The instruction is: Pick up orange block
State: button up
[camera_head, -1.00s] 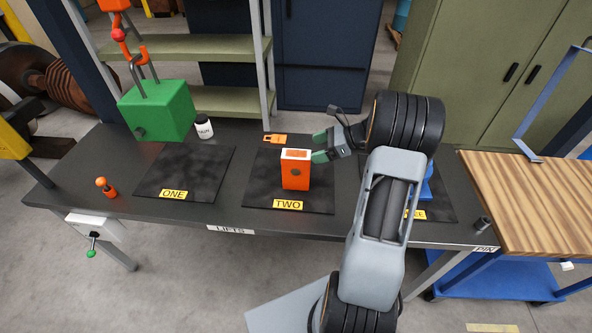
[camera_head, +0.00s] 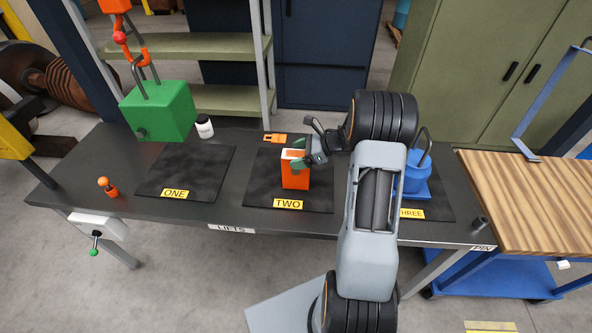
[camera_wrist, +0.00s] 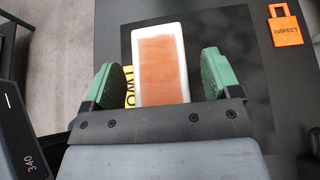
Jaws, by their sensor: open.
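The orange block (camera_head: 296,177) stands upright on the mat marked TWO (camera_head: 262,190). It has a whitish top rim and a dark round spot on its front. In the wrist view the block's top (camera_wrist: 160,65) shows as an orange panel in a white frame, between the two green finger pads. My gripper (camera_head: 298,160) is open at the block's upper part, with one pad on each side (camera_wrist: 157,80). In the wrist view a gap shows between the block and each pad. The fingers partly hide the block's upper right in the head view.
An orange INSPECT tag (camera_head: 275,138) lies behind the block, at upper right in the wrist view (camera_wrist: 284,27). Mat ONE (camera_head: 190,165) is empty. A blue object (camera_head: 415,175) is on mat THREE.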

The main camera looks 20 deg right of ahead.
grip_shut()
dwell(0.6)
